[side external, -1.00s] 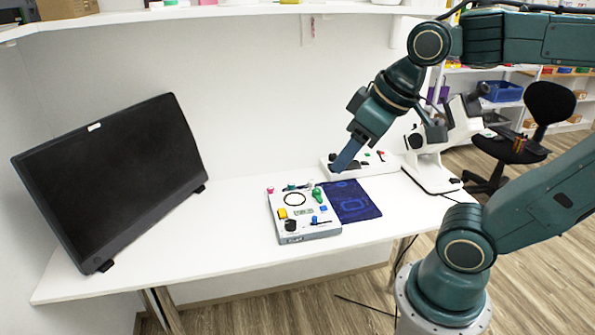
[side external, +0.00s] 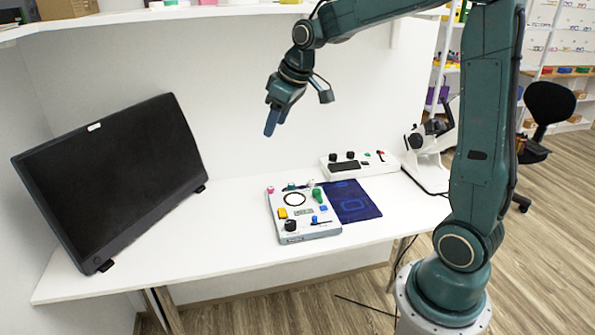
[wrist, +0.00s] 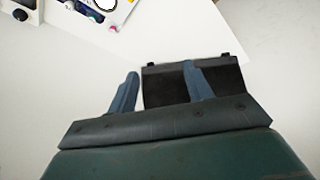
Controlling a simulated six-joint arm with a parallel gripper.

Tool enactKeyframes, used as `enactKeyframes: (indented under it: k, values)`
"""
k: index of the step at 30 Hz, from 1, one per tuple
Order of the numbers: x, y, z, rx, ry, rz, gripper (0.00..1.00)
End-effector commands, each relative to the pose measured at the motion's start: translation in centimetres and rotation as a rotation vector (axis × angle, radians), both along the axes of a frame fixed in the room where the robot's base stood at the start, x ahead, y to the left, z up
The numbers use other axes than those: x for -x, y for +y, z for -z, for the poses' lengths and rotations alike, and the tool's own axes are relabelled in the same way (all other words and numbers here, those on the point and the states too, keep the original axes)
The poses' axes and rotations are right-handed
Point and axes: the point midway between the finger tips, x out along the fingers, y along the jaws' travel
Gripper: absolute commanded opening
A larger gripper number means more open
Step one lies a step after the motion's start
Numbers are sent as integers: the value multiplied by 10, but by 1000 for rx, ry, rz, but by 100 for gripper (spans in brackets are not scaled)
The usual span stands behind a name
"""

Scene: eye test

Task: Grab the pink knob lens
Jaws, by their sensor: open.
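A small pink knob (side external: 270,189) sits at the back left corner of a grey-white control panel (side external: 312,235) on the white table. In the wrist view, a pink round piece (wrist: 112,27) shows near the top edge, on the panel's edge; it appears to be the same knob. My gripper (side external: 271,128) hangs well above the table, above the panel's back left side, clear of the knob. In the wrist view its two blue fingers (wrist: 160,72) are apart with nothing held between them.
A large black monitor (side external: 115,180) leans at the left of the table. A dark blue mat (side external: 350,212) lies right of the panel. A white console (side external: 372,168) stands behind, a white microscope (side external: 428,172) at right. The table left of the panel is clear.

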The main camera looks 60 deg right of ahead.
Motion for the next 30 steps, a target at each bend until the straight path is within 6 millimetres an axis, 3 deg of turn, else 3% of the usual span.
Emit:
enactKeyframes:
  k: [6,15,24,30]
  values:
    - [-39,-40,34,-6,15,-20,50]
    - [-79,-98,92,-18,22,-52,50]
    - [-103,-156,163,-34,21,-79,50]
    - [-108,-183,200,-43,17,-91,50]
